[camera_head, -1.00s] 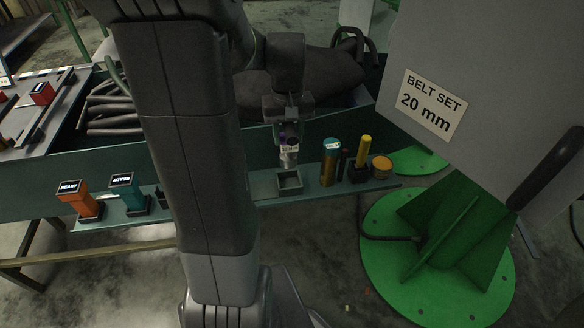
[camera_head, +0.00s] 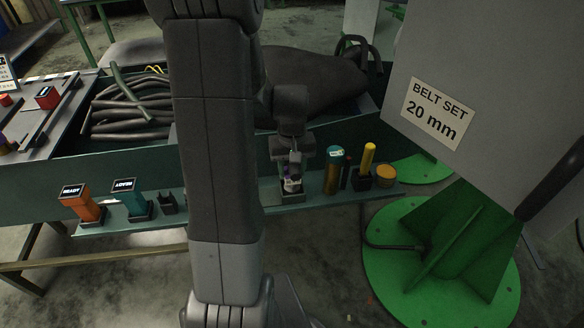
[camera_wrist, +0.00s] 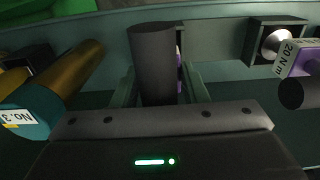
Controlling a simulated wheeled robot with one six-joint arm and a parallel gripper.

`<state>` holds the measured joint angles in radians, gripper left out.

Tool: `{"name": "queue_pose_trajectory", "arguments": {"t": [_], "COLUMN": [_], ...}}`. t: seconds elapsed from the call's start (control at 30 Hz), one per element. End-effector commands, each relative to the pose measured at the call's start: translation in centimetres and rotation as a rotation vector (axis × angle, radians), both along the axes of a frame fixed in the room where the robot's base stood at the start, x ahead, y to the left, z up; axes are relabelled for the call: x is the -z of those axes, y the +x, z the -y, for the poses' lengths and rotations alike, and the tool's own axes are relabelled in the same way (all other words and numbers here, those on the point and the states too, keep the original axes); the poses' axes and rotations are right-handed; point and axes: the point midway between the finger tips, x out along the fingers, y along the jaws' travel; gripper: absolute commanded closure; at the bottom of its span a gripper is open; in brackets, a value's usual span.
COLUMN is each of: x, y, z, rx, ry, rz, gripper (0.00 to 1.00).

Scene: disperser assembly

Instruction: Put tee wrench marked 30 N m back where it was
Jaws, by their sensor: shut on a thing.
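My gripper (camera_head: 292,165) is shut on the tee wrench (camera_head: 291,184), at the small square holder (camera_head: 293,198) on the green shelf. The wrench's lower end looks to be inside the holder; how deep I cannot tell. In the wrist view the dark grey crossbar (camera_wrist: 155,62) is between the fingers, with a sliver of purple beside it. The 30 N m mark cannot be read. Another tee wrench (camera_wrist: 296,56), purple with a "20 N m" label, stands to the right in the wrist view; my arm hides it in the head view.
Close right of the holder stands a brown-and-teal cylinder (camera_head: 333,170), labelled No. 3 in the wrist view, then a yellow-handled tool (camera_head: 367,160) and a round orange-topped piece (camera_head: 386,176). Orange (camera_head: 82,205) and teal (camera_head: 130,198) labelled blocks stand at left.

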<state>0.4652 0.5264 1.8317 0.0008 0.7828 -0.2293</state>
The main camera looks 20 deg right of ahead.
Motion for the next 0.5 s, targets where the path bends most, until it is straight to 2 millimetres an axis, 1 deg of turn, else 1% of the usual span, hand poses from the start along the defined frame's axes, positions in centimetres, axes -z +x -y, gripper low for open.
{"name": "queue_pose_trajectory", "arguments": {"t": [0.2,0.23,0.3,0.33,0.5], "x": [0.35,0.32,0.26,0.26,0.25], "y": [0.04,0.01,0.0,0.0,0.0], "z": [0.02,0.0,0.0,0.0,0.0], "rx": [0.0,0.0,0.0,0.0,0.0], "ry": [0.0,0.0,0.0,0.0,0.0], "rz": [0.001,0.0,0.0,0.0,0.0], "gripper": [0.97,0.56,0.43,0.39,0.39]}}
